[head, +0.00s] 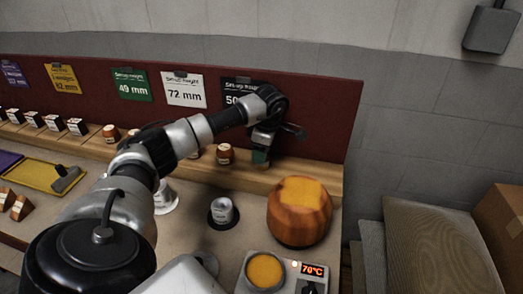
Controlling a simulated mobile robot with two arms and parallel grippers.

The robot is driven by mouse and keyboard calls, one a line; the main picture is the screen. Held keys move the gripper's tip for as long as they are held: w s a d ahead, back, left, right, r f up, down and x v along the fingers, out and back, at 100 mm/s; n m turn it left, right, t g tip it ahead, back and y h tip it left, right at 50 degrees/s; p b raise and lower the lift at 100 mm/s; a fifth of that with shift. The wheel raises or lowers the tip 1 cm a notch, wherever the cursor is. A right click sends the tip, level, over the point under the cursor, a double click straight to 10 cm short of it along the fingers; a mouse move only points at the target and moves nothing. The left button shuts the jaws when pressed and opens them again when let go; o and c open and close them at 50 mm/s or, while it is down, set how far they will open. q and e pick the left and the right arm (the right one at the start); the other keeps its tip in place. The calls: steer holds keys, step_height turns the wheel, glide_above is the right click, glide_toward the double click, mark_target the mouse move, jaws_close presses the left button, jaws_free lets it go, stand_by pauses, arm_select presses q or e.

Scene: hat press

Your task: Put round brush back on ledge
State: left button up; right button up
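My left arm reaches across the bench, and my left gripper (261,150) points down just above the right part of the wooden ledge (306,177). A small dark green thing (260,157) shows at its fingertips. I cannot tell whether it is the round brush, or whether the fingers are closed on it. A red-brown, labelled round item (225,154) stands on the ledge left of the gripper. A grey brush-like tool (66,179) lies on the yellow mat (38,173) at the left. My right gripper is not in view.
A dark red board (325,115) with size cards rises behind the ledge. A wooden hat block (300,212) stands in front of the ledge, with a heater reading 70°C (312,270) nearer. A small white-grey cup (222,211) stands on a dark disc. Small boxes line the ledge's left.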

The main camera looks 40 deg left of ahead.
mark_target(267, 159)
arm_select(q)
steer(key=shift+r, duration=0.1)
step_height(267, 159, up, 12)
steer(key=d, duration=0.1)
steer(key=shift+w+d+b, duration=0.25)
steer(key=shift+w+b, duration=0.1)
steer(key=shift+w, duration=0.05)
steer(key=shift+r, duration=0.1)
stand_by(0.4)
